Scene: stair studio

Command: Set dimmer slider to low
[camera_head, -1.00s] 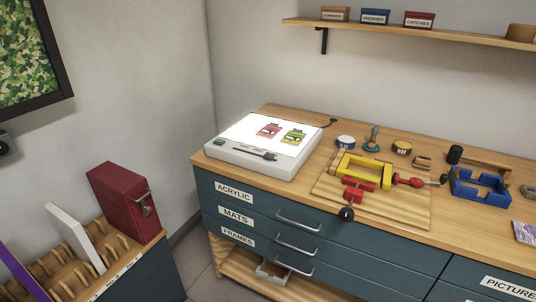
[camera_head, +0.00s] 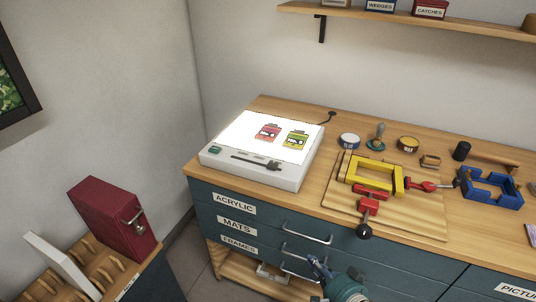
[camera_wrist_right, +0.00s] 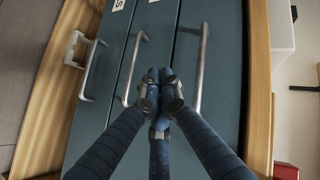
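A white light box (camera_head: 290,176) with a bright lit top stands on the left end of the wooden workbench. The dimmer slider (camera_head: 256,163), a dark bar with a knob, is on its front strip, and a small green button (camera_head: 215,149) sits left of it. The knob's exact setting is too small to read. My right gripper (camera_head: 319,268) is below the bench top, in front of the drawers, apart from the light box. In the right wrist view its dark fingers (camera_wrist_right: 160,88) meet at their tips, with nothing between them. My left gripper is out of view.
Drawers with metal handles (camera_head: 307,234) face the gripper. Right of the light box lies a wooden board (camera_head: 415,220) with yellow and red clamps. A blue frame clamp (camera_head: 490,190) is farther right. A red box (camera_head: 105,215) stands on a rack at left.

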